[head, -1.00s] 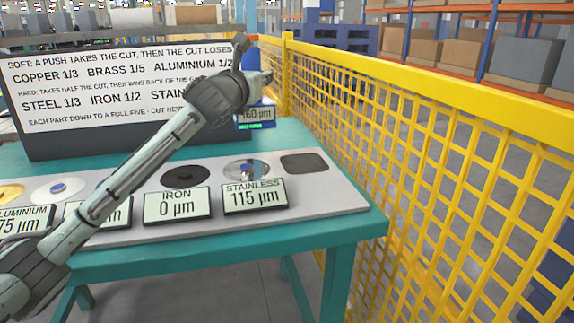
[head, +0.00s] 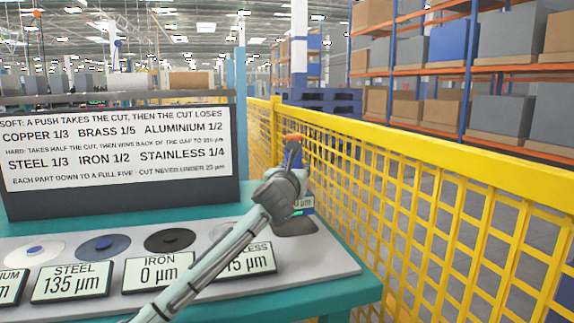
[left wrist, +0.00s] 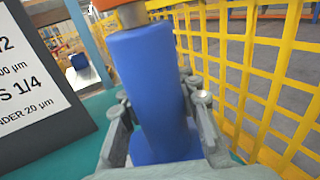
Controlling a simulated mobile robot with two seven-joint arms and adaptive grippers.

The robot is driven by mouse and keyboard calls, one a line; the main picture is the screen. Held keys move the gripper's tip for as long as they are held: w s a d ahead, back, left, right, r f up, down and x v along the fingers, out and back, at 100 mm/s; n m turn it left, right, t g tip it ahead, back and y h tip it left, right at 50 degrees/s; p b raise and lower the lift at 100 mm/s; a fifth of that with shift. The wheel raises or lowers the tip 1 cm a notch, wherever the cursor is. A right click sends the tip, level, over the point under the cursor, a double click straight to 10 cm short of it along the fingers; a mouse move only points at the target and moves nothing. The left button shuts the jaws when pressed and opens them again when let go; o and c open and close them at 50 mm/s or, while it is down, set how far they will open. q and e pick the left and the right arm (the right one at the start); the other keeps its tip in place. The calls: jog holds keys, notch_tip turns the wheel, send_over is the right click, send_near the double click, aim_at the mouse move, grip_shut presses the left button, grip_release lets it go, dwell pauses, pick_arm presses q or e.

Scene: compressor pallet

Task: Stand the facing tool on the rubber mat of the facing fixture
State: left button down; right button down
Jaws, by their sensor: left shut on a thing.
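My left gripper (head: 288,178) is shut on the facing tool (head: 292,157), a blue cylinder with an orange top, held upright above the far right part of the teal bench. In the left wrist view the blue body (left wrist: 150,85) stands between the fingers of the gripper (left wrist: 160,115), with a metal neck and an orange part above. Its lower end is partly hidden by the gripper. The dark rubber mat (head: 297,229) lies at the right end of the grey fixture plate (head: 335,262), partly behind my arm and apparently bare. My right gripper is not in view.
Dark, steel and pale discs lie along the plate behind readouts: steel (head: 72,282) 135 µm, iron (head: 158,271) 0 µm. My arm partly covers the stainless readout (head: 258,258). A sign board (head: 115,150) stands behind; a yellow mesh fence (head: 420,190) closes the right side.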

pick_arm(q)
notch_tip(320, 180, down, 2)
jog(key=shift+f, duration=0.15)
jog(key=shift+f+b, duration=0.3)
jog(key=shift+f, duration=0.2)
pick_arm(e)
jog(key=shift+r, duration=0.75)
pick_arm(q)
jog(key=shift+f, duration=0.1)
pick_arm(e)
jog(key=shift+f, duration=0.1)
pick_arm(q)
jog(key=c, duration=1.6)
grip_release()
jog(key=shift+f, duration=0.3)
jog(key=o, duration=0.5)
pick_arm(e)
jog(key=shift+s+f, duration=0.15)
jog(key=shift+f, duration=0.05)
pick_arm(q)
jog(key=shift+r, duration=0.15)
